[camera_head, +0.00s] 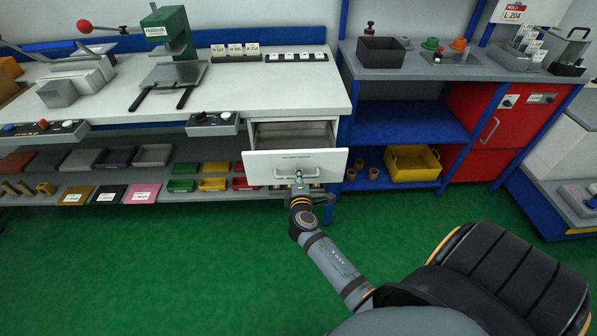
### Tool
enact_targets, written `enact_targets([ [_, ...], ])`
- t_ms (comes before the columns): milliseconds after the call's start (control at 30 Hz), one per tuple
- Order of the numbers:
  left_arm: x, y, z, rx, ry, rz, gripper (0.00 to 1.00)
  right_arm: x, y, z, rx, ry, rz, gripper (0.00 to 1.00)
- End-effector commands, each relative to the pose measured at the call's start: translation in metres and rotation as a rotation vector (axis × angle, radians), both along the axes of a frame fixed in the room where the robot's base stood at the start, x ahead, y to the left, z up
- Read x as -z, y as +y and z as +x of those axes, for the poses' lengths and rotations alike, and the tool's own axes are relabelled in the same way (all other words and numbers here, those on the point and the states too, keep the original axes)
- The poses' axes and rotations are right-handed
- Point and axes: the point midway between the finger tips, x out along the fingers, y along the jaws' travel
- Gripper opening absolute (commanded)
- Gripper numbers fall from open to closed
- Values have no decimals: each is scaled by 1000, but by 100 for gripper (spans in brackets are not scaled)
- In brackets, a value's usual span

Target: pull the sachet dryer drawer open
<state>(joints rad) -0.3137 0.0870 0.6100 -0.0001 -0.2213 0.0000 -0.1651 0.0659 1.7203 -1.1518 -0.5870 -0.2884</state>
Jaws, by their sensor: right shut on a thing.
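The sachet dryer drawer (270,163) is a white drawer under the right end of the white workbench. It stands open, pulled out from its housing, and its grey inside shows empty from above. Its bar handle (313,175) is on the lower part of the front. My right gripper (298,181) is at the handle, shut on it, with the arm reaching up from the bottom right. The fingers are small in the picture and partly hard to make out. My left gripper is not in view.
The white workbench (290,90) carries a green press (168,35). Shelves below hold several coloured trays (213,184). To the right are a blue shelf with a yellow bin (412,165) and a red cabinet (480,140). The green floor (150,270) in front is clear.

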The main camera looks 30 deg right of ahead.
Motion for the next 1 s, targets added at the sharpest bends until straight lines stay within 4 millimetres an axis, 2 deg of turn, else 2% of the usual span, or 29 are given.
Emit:
enact_targets([
  [200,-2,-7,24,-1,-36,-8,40,-1,7,-11,-1,-1,0,0],
  [300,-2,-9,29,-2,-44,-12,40,-1,7,-11,-1,-2,0,0],
  [533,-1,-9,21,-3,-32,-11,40,-1,7,-11,-1,-3,-1,0],
  [567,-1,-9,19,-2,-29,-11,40,-1,7,-11,-1,-3,-1,11],
  [633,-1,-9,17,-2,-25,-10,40,-1,7,-11,-1,-2,0,19],
  [900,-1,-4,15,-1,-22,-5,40,-1,7,-12,0,-1,0,19],
  [1000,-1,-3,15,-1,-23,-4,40,-2,12,-18,-1,-1,0,19],
])
